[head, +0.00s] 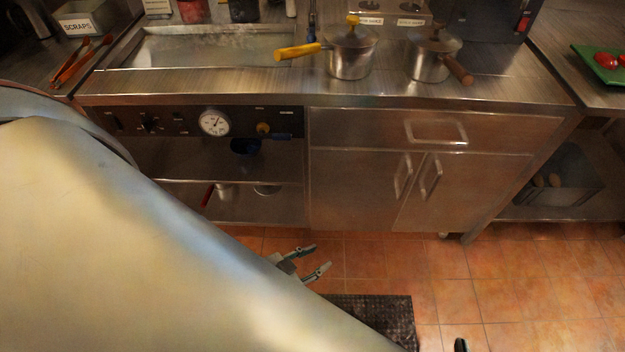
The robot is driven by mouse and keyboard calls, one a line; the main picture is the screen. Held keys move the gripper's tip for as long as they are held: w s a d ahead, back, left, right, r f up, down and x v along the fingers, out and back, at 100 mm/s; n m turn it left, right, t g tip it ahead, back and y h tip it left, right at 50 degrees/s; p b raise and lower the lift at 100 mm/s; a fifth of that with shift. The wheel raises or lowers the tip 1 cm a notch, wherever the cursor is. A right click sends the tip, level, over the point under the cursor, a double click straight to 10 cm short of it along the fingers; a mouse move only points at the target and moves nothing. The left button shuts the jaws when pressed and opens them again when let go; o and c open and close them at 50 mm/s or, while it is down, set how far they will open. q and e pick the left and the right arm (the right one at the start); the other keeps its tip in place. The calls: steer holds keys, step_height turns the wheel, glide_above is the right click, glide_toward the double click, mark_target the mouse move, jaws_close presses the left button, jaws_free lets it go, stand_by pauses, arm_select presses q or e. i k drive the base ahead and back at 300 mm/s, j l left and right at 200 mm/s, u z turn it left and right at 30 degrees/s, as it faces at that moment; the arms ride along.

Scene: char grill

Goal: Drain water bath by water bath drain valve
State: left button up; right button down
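The water bath (128,52) is a long steel basin set into the counter at the upper left. Below it is a dark front panel with a round white gauge (214,122). The drain valve (264,129) looks like a brass fitting with a blue lever (281,136) pointing right, near the panel's right end. A dark blue container (245,147) shows beneath it. My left gripper (320,257) is open and empty, below and right of the valve, over the floor. My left arm covers the lower left. Only a dark tip of my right gripper (460,345) shows at the bottom edge.
Two lidded pots, one yellow-handled (349,58) and one brown-handled (429,66), stand on the counter. Closed cabinet doors (360,188) lie right of the open shelf (285,203). A dark mat (375,313) lies on the tiled floor. Tongs (82,62) lie at upper left.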

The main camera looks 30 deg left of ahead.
mark_target(260, 135)
steer(key=u, duration=1.3)
